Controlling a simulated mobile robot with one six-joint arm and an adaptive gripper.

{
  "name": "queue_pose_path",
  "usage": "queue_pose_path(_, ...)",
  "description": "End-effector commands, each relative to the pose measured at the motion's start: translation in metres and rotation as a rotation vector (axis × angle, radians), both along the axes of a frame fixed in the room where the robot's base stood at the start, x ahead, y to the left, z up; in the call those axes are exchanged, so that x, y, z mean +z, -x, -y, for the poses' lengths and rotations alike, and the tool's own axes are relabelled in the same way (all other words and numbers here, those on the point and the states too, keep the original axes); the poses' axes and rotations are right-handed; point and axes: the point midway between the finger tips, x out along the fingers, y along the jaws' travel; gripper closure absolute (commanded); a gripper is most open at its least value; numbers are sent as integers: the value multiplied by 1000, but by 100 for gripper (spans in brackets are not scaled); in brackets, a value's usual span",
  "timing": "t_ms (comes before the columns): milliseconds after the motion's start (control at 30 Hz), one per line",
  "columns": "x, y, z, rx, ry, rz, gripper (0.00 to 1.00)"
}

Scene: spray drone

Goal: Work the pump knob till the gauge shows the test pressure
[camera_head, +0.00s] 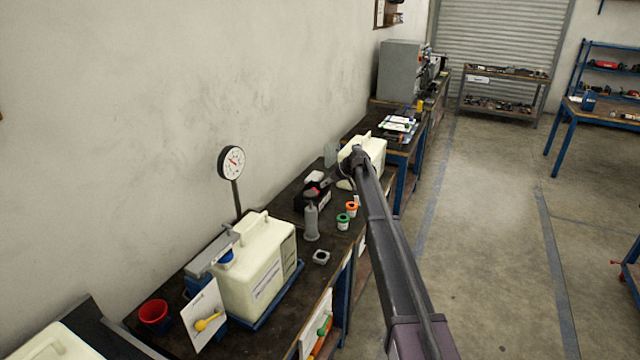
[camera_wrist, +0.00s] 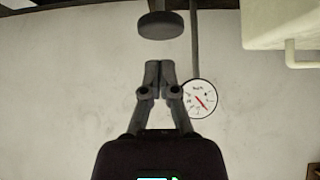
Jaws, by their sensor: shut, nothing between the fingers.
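The pump (camera_head: 312,224) is a grey upright cylinder on the dark bench, with a round knob (camera_head: 311,193) on top. In the wrist view, which appears upside down, the dark disc-shaped knob (camera_wrist: 161,25) is just beyond my fingertips, with a gap between. My gripper (camera_head: 323,185) reaches in from the right, close to the knob. In the wrist view my gripper (camera_wrist: 159,66) has its fingers together and holds nothing. The round white gauge (camera_head: 231,162) stands on a thin post; it also shows in the wrist view (camera_wrist: 201,98). Its red needle is visible, but its reading is too small to tell.
A cream tank (camera_head: 250,280) stands on a blue tray left of the pump; another (camera_head: 369,155) is behind my wrist. Green (camera_head: 343,221) and orange (camera_head: 351,208) ringed cups and a small grey part (camera_head: 321,257) lie near the pump. A red cup (camera_head: 154,314) is front left.

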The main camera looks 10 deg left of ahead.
Motion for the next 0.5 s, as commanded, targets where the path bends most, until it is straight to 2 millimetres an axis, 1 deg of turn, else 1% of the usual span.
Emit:
queue_pose_path(33, 8, 2, 4, -1, 0, -1, 100)
queue_pose_path(200, 16, 5, 13, -1, -1, 0, 100)
queue_pose_path(500, 19, 6, 19, -1, -1, 1, 100)
